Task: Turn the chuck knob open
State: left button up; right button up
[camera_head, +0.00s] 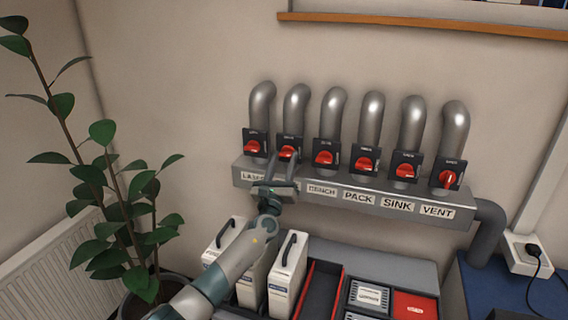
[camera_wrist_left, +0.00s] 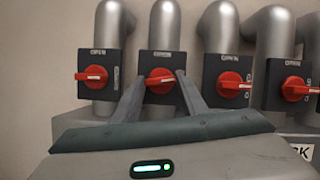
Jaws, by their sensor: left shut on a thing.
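A row of red knobs on black plates sits on a grey pipe manifold. The second knob from the left (camera_head: 289,153) has my left gripper (camera_head: 283,160) on it. The wrist view shows this red knob (camera_wrist_left: 160,81) between the two fingertips of the left gripper (camera_wrist_left: 159,78), with its handle lying roughly horizontal. The gripper is shut on it. The manifold label below this knob is hidden behind the gripper, so the word chuck cannot be read. My right gripper is not in view.
The neighbouring laser knob (camera_head: 252,147) and bench knob (camera_head: 324,158) are close on either side. Pack, sink and vent knobs follow to the right; the vent knob (camera_head: 447,179) stands upright.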

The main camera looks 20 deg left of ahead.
pick_arm(q)
jog(key=n+y, duration=0.1)
jog(key=n, duration=0.1)
jog(key=shift+d+n, duration=0.15)
jog(key=shift+n, duration=0.15)
jog(key=n+g+y, duration=0.1)
jog(key=n+y, duration=0.1)
jog(key=n, duration=0.1)
jog(key=shift+d+n+b, duration=0.1)
jog(key=shift+n+b, duration=0.3)
jog(key=n, duration=0.2)
jog(key=n+g+y, duration=0.1)
jog(key=n, duration=0.2)
jog(key=shift+d+r+n+g+y+p, duration=0.1)
jog(key=shift+r+n+g+y+p, duration=0.2)
jog(key=shift+n+g+y, duration=0.1)
jog(key=n+g, duration=0.1)
jog(key=n, duration=0.1)
jog(key=n+p, duration=0.1)
jog(key=n, duration=0.1)
jog(key=shift+r+n+g+p, duration=0.1)
jog(key=shift+n+g+p, duration=0.2)
jog(key=shift+n+g, duration=0.1)
jog(key=shift+n+g+p, duration=0.5)
jog(key=shift+n, duration=0.6)
jog(key=o, duration=1)
jog(key=shift+o, duration=0.2)
jog(key=shift+s, duration=0.1)
